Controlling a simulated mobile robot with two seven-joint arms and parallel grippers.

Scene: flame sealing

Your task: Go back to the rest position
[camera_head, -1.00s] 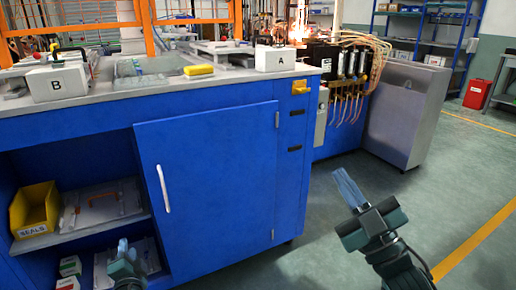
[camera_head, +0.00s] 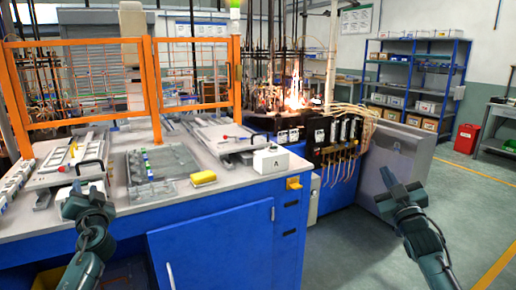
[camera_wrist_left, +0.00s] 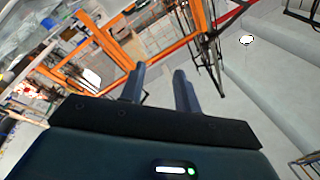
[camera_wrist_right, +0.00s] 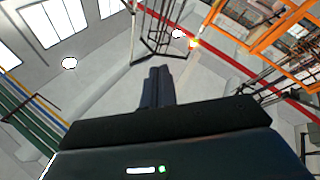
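My left gripper (camera_head: 78,190) is raised at the lower left of the head view, in front of the workbench (camera_head: 215,215). In the left wrist view its two fingers (camera_wrist_left: 160,72) stand apart with nothing between them. My right gripper (camera_head: 388,178) is raised at the right of the head view, over the floor and in front of the grey metal cabinet. In the right wrist view its fingers (camera_wrist_right: 158,72) are together with nothing held. Both grippers point upward.
On the bench are a white box marked A (camera_head: 270,161), a yellow sponge-like block (camera_head: 203,178) and a grey tray (camera_head: 165,185). An orange frame (camera_head: 153,90) stands behind. A flame (camera_head: 294,95) burns at the back. The floor at right (camera_head: 470,210) is clear.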

